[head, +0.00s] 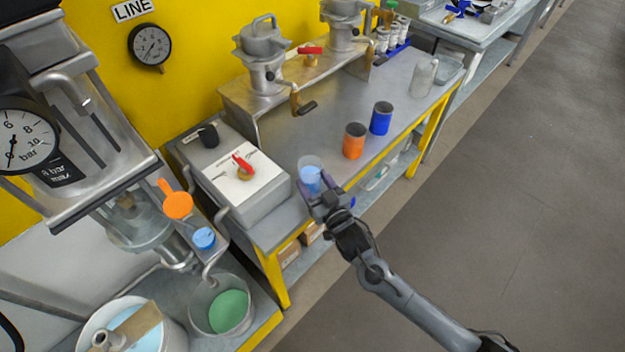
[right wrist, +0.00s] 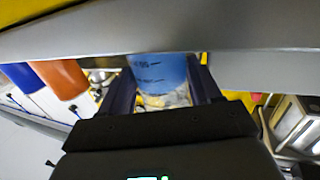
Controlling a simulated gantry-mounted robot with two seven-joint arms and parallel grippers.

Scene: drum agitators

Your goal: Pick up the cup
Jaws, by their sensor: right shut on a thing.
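A clear cup with blue contents (head: 311,178) is at the front edge of the grey bench, left of an orange can. My right gripper (head: 323,198) reaches it from the front and is shut on it. In the right wrist view the cup (right wrist: 160,78) is between the two fingers (right wrist: 163,90), with dark markings on its wall. I cannot tell whether its base touches the bench. My left gripper is not in view.
An orange can (head: 354,142) and a blue can (head: 381,118) stand right of the cup. A box with a red-handled valve (head: 243,172) is to its left. A clear bottle (head: 423,78) stands farther back. Open floor lies at right.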

